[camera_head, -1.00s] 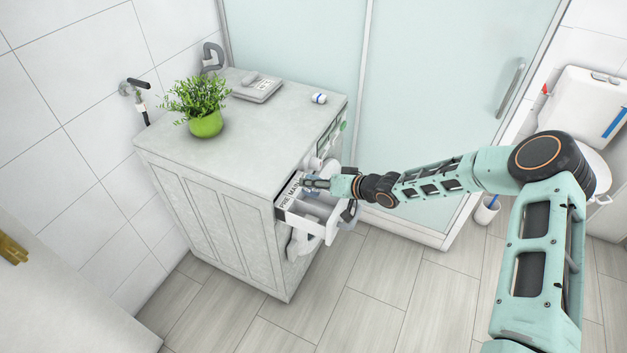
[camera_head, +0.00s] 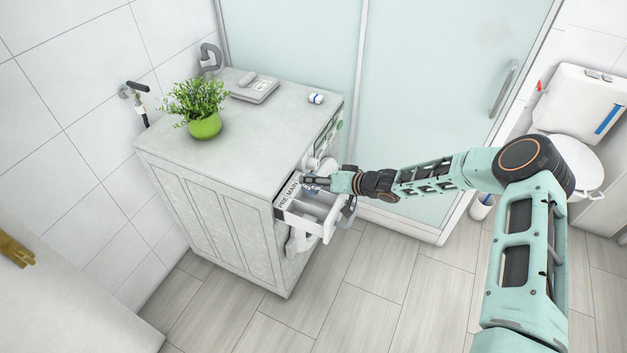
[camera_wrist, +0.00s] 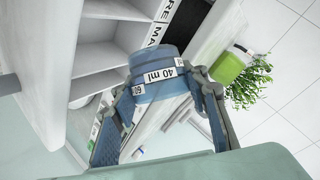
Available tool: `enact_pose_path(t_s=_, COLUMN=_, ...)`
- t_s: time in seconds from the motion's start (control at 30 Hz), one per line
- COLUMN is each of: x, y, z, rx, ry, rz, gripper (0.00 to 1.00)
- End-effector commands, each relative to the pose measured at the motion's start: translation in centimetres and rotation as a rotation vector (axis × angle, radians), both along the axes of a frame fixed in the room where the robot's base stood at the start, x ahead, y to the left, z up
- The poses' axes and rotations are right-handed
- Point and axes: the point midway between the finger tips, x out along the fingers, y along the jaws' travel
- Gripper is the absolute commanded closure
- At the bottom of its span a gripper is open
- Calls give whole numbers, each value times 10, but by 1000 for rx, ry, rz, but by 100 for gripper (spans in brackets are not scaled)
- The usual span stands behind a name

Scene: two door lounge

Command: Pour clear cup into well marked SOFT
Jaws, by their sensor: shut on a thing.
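My gripper (camera_wrist: 165,105) is shut on a bluish cup (camera_wrist: 160,88) with a white band reading "40 ml". In the head view my gripper (camera_head: 311,182) is over the back part of the open white drawer (camera_head: 322,232), near its label strip. The drawer also shows in the wrist view (camera_wrist: 92,55), with several compartments beside the cup. The strip (camera_head: 286,194) reads "PRE" and "MAIN"; no SOFT mark can be read. The cup's contents are hidden, and I cannot tell its exact tilt.
The drawer sticks out of a grey cabinet-like unit (camera_head: 205,215). A glass shower door (camera_head: 430,100) is behind; the floor in front is clear.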

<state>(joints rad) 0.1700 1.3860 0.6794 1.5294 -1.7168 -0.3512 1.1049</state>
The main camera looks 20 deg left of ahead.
Motion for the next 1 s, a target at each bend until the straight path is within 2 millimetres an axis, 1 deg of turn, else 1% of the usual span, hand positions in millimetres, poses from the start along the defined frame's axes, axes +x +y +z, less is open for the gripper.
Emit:
enact_pose_path(t_s=0.43, x=1, y=0, z=0, rx=1, ry=5, rz=0, gripper=76)
enact_pose_path(t_s=1.0, x=7, y=-2, z=5, rx=47, ry=139, rz=2, gripper=76)
